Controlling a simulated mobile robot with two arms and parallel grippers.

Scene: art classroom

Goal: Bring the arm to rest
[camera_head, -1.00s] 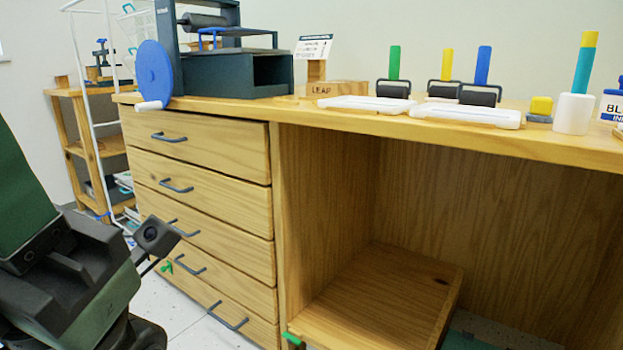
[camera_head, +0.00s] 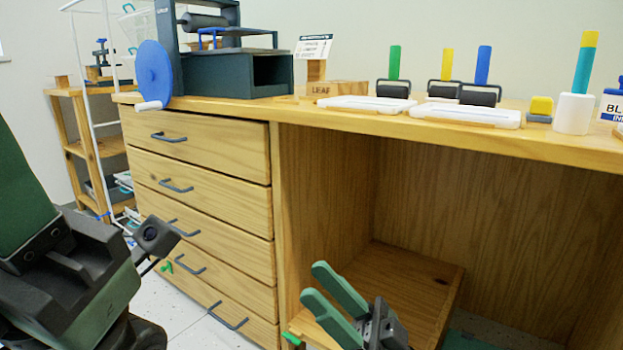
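My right gripper (camera_head: 312,282) is in the lower middle of the head view. Its two green fingers are apart and point to the upper left, with nothing between them. It shows in front of the wooden desk's (camera_head: 225,145) open lower bay. My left arm comes in at the left edge, with a dark wrist part and a small camera; the fingers of my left gripper cannot be made out there.
On the desk top are a press with a blue wheel (camera_head: 156,72), a LEAF block (camera_head: 337,88), white trays (camera_head: 466,117) and upright rollers with coloured handles. Drawers with dark handles (camera_head: 176,187) fill the desk's left. A shelf (camera_head: 80,150) stands behind.

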